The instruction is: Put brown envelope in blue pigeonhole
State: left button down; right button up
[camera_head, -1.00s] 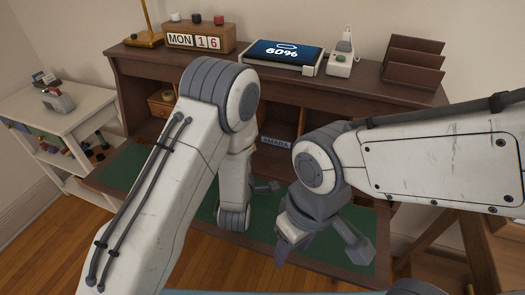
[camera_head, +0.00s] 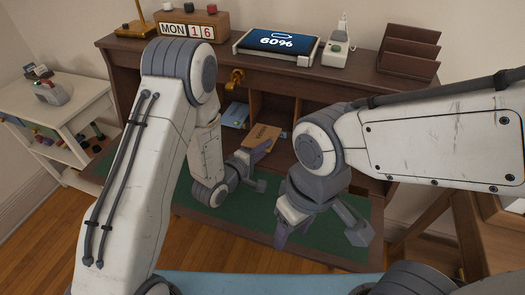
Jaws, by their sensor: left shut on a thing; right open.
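The brown envelope (camera_head: 262,136) is at the front of the desk's pigeonholes, tilted, with dark print on its face. My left gripper (camera_head: 256,163) is shut on its lower edge, above the green desk mat (camera_head: 197,185). A light blue piece (camera_head: 236,115) shows in the compartment left of the envelope; I cannot tell whether it is the blue pigeonhole's marking or a paper. A small blue label edge (camera_head: 283,134) shows just right of the envelope. My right gripper (camera_head: 318,236) is open and empty over the front of the mat. My arms hide part of the compartments.
The desk top (camera_head: 365,73) holds a calendar block (camera_head: 190,27), a tablet (camera_head: 276,42), a white device (camera_head: 336,54) and a brown letter rack (camera_head: 404,50). A brass-coloured object (camera_head: 235,79) is by the compartments. A white side shelf (camera_head: 75,100) stands at left.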

aim_at(276, 130)
pick_arm(q)
jog(key=w+d, duration=0.1)
jog(key=w, duration=0.2)
jog(key=w+d+f+b, duration=0.1)
jog(key=w, duration=0.2)
jog(key=w+d+f, duration=0.1)
jog(key=w, duration=0.2)
jog(key=shift+w+d+b, duration=0.15)
jog(key=shift+w+b, duration=0.15)
jog(key=shift+b, duration=0.1)
jog(key=shift+w+d+f+b, duration=0.1)
jog(key=shift+w+d+b, duration=0.15)
jog(key=shift+w, duration=0.6)
jog(key=shift+w+d+f+b, duration=0.1)
jog(key=shift+w+d+b, duration=0.15)
jog(key=shift+w, duration=0.55)
jog(key=c, duration=0.7)
grip_release()
jog(key=shift+f, duration=0.2)
